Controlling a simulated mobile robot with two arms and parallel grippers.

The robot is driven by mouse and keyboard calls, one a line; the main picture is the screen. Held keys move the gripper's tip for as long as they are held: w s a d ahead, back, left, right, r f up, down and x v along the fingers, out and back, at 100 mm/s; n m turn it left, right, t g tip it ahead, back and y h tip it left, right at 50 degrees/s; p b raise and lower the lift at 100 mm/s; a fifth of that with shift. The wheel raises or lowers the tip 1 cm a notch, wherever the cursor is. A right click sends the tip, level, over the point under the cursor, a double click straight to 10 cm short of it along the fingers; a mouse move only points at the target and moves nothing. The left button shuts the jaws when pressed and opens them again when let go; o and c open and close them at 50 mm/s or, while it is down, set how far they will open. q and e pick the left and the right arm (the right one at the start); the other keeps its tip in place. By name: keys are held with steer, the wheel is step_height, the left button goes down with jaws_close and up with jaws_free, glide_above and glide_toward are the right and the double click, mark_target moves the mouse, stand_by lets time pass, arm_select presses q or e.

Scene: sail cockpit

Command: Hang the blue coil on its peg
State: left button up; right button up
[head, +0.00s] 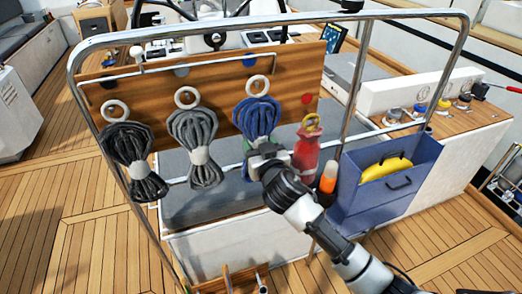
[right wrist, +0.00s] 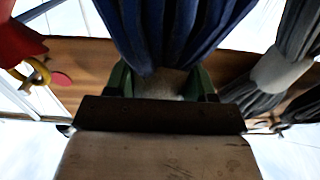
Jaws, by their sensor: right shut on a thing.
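The blue coil (head: 258,116) hangs upright in front of the wooden board, with a pale ring (head: 257,85) at its top. A blue disc (head: 250,60) marks the board just above that ring. I cannot tell whether the ring is around a peg. My right gripper (head: 262,153) is shut on the coil's lower part. In the right wrist view the blue strands (right wrist: 172,30) rise above the green fingers (right wrist: 163,85), with a pale wrap between them. My left gripper is not in view.
A grey coil (head: 193,140) and a black coil (head: 130,155) hang to the left. A red item (head: 307,155) with a yellow ring hangs close on the right. A metal rail (head: 270,22) arches over the board. A blue box (head: 385,195) stands further right.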

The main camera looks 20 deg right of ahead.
steer(key=shift+w, duration=0.55)
steer(key=shift+w+a+f+b, duration=0.1)
steer(key=shift+w+f+b, duration=0.35)
steer(key=shift+w+b, duration=0.3)
steer(key=o, duration=1.2)
steer(key=shift+o, duration=0.2)
steer(key=shift+f, duration=0.15)
